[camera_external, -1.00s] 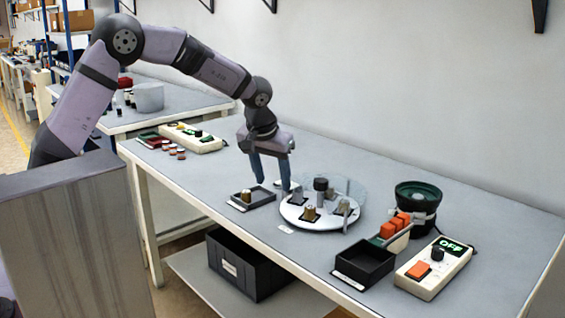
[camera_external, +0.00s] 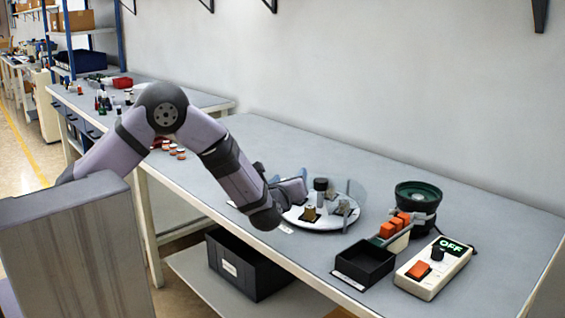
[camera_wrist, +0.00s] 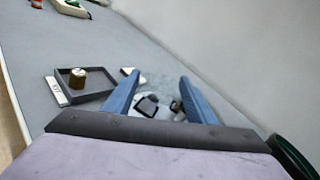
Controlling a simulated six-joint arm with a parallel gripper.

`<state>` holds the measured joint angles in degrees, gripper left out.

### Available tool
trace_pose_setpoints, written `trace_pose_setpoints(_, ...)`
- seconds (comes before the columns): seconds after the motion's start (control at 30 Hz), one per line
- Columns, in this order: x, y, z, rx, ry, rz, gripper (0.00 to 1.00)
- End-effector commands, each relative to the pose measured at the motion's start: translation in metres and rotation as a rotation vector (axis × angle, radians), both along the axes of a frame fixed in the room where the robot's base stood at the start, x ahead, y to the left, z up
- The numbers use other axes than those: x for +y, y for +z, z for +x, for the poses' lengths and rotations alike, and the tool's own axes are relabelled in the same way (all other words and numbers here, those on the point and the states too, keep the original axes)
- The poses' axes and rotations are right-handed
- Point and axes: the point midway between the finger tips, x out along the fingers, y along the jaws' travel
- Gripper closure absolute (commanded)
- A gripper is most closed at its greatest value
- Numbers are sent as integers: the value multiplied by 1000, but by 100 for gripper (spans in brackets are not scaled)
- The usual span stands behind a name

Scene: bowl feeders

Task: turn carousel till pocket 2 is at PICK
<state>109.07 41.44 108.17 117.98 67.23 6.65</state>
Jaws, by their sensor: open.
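The carousel (camera_external: 316,227) is a round white disc on the bench, with a dark upright knob (camera_external: 321,185) near its middle. A brass part (camera_external: 310,214) and a grey part (camera_external: 344,207) stand in dark pockets on it. My gripper (camera_wrist: 160,76) is open, with its two blue fingers apart and nothing held between them. In the external view it lies low over the left side of the carousel, tilted over, and my arm hides that side. In the wrist view a piece of the carousel (camera_wrist: 165,107) with a dark pocket shows between the fingers. Pocket numbers and the PICK mark are not readable.
A dark tray with a brass part (camera_wrist: 78,75) lies left of the fingers in the wrist view.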

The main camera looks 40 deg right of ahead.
Motion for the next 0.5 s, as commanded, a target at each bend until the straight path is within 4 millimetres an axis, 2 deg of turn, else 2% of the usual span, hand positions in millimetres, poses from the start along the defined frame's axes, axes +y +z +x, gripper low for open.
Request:
trace_pose_setpoints(0.1,-9,-4,-33,-157,-141,21,49)
trace_pose_setpoints(0.2,-11,-14,-51,-264,-222,44,49)
trace_pose_setpoints(0.33,-11,-18,-65,-343,-281,60,49)
trace_pose_setpoints(0.5,-11,-18,-69,-370,-301,64,49)
